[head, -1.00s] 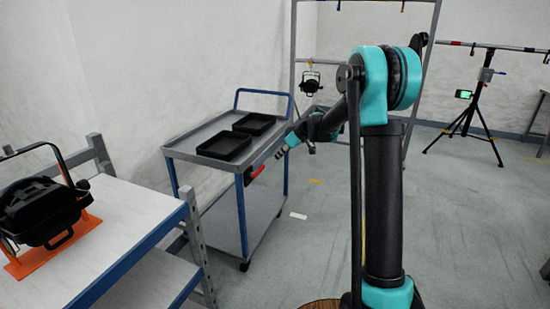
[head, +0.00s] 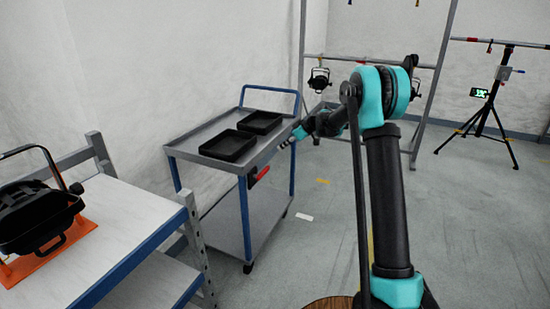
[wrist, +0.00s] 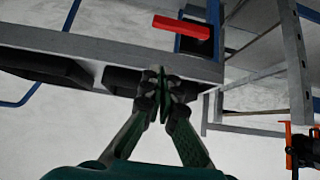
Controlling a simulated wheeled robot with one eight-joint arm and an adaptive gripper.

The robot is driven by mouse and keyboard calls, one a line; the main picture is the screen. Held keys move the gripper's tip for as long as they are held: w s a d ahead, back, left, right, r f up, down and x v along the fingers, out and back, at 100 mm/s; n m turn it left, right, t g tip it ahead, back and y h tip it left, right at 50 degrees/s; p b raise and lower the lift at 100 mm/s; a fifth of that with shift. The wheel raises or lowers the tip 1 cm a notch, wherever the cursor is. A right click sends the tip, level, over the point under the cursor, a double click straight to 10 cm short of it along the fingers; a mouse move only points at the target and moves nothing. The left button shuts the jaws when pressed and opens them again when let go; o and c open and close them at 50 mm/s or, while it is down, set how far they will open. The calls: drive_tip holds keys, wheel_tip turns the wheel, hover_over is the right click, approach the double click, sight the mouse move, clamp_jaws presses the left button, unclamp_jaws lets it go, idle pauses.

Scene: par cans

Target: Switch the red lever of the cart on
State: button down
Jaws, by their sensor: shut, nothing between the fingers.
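The cart (head: 182,150) is grey with blue posts and stands left of centre in the head view. Its red lever (head: 261,173) sits on a dark mount at the near right corner post, below the top tray, with its free end tilted up to the right. In the wrist view the red lever (wrist: 182,27) lies across the top, beside a blue post. My gripper (head: 285,143) is shut and empty by the cart's right edge, above and right of the lever, apart from it. In the wrist view my gripper's fingertips (wrist: 160,72) meet near the cart's rim (wrist: 110,48).
Two black trays (head: 228,145) lie on the cart. A white-topped bench (head: 125,210) with a black lamp (head: 38,215) stands at the left. A metal frame with a hanging lamp (head: 319,79) is behind, and a tripod stand (head: 487,115) is at right. The floor right of the cart is open.

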sight(261, 173)
drive_tip(key=d+f+x, duration=0.1)
drive_tip(key=f+x, duration=0.1)
drive_tip(key=x, duration=1)
drive_tip(key=shift+s+d, duration=0.25)
drive_tip(key=shift+s, duration=0.05)
drive_tip(key=shift+f, duration=0.15)
